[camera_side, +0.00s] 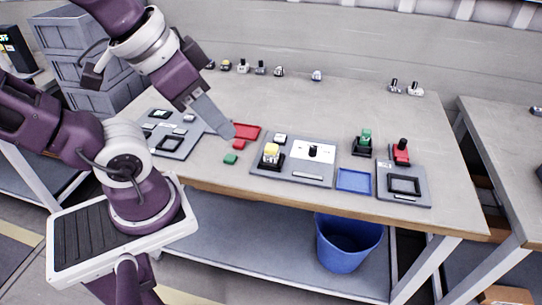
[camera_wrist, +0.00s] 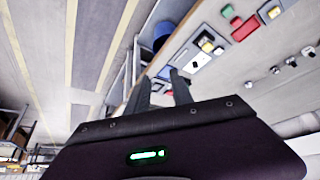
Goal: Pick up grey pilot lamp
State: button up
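My gripper (camera_side: 228,131) hangs over the front left part of the workbench in the side view, with its fingers pointing down and to the right. In the wrist view my gripper (camera_wrist: 160,78) shows two dark fingers with a gap between them and nothing held. Several small knobs and lamps stand in a row at the back of the bench; one whitish-grey piece (camera_side: 316,75) stands alone there. Two more, a dark one (camera_side: 394,85) and a pale one (camera_side: 415,88), stand at the back right. I cannot tell which is the grey pilot lamp.
Grey panels, one with a yellow button (camera_side: 271,152), a blue tray (camera_side: 354,180), and green (camera_side: 365,138) and red (camera_side: 402,150) controls stand along the front. The bench middle is clear.

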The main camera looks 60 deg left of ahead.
jog(key=o, duration=0.6)
jog(key=shift+o, duration=0.2)
